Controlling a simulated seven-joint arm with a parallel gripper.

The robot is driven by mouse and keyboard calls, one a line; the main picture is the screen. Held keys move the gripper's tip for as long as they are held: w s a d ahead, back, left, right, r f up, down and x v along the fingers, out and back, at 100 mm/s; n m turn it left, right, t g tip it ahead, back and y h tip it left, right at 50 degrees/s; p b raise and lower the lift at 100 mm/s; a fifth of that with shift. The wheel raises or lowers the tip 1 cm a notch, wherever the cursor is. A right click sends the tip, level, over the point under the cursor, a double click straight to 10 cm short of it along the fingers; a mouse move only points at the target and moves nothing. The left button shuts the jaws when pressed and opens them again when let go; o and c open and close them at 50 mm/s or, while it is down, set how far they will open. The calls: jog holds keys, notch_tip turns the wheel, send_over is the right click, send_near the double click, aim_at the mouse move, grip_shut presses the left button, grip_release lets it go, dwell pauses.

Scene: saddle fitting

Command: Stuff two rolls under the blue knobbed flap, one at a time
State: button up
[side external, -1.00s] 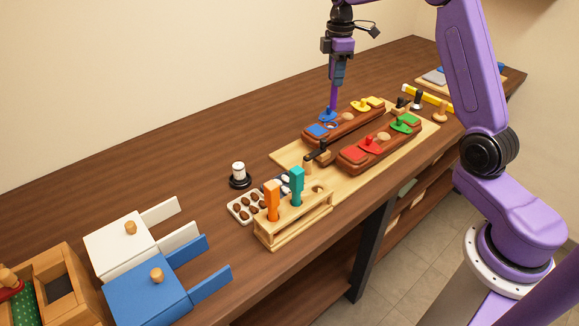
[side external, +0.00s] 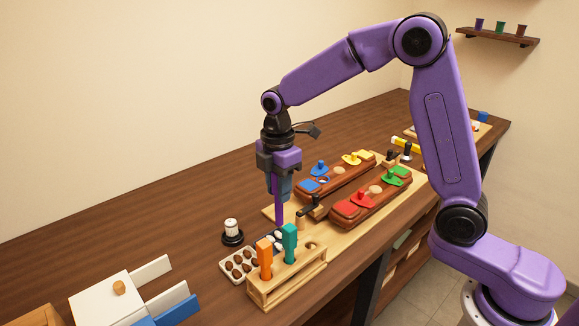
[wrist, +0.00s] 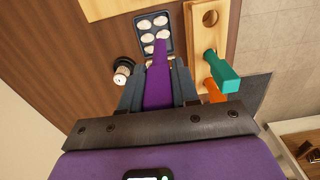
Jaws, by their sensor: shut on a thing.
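My gripper (side external: 278,193) is shut on a purple stick-like tool (wrist: 158,88) that points down. In the wrist view the tool's far end overlaps the near part of a dark tray (wrist: 171,48) of pale rolls (wrist: 144,26); I cannot tell whether it touches one. In the side view the gripper and tool partly hide this tray. The blue knobbed flap (side external: 319,169) is on the left end of the rear reddish-brown saddle (side external: 348,182), behind and right of my gripper. A blue pad (side external: 310,185) lies beside it. The space under the flap is not visible.
A wooden rack (side external: 290,283) holds orange (side external: 265,257) and teal (side external: 290,243) handled tools close to my gripper. A white tray of brown pieces (side external: 239,264) and a white-topped black jar (side external: 232,231) are nearby. The front saddle has red (side external: 361,199) and green (side external: 393,176) flaps.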

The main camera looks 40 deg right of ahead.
aim_at(279, 214)
jog(key=shift+s+a+f, duration=0.25)
jog(key=shift+a, duration=0.1)
jog(key=shift+f, duration=2.3)
jog(key=shift+f, duration=1.15)
dwell(0.7)
jog(key=shift+r, duration=3.6)
jog(key=w+d+r+m, duration=0.1)
jog(key=w+d+m, duration=0.15)
jog(key=d, duration=0.55)
jog(key=w+d+r+m, duration=0.1)
jog(key=w+d+r, duration=0.15)
jog(key=d, duration=0.65)
jog(key=w+d+r+m, duration=0.15)
jog(key=w+d, duration=0.25)
jog(key=d, duration=0.4)
jog(key=shift+m, duration=0.3)
jog(key=shift+s+f, duration=0.15)
jog(key=shift+f, duration=2.8)
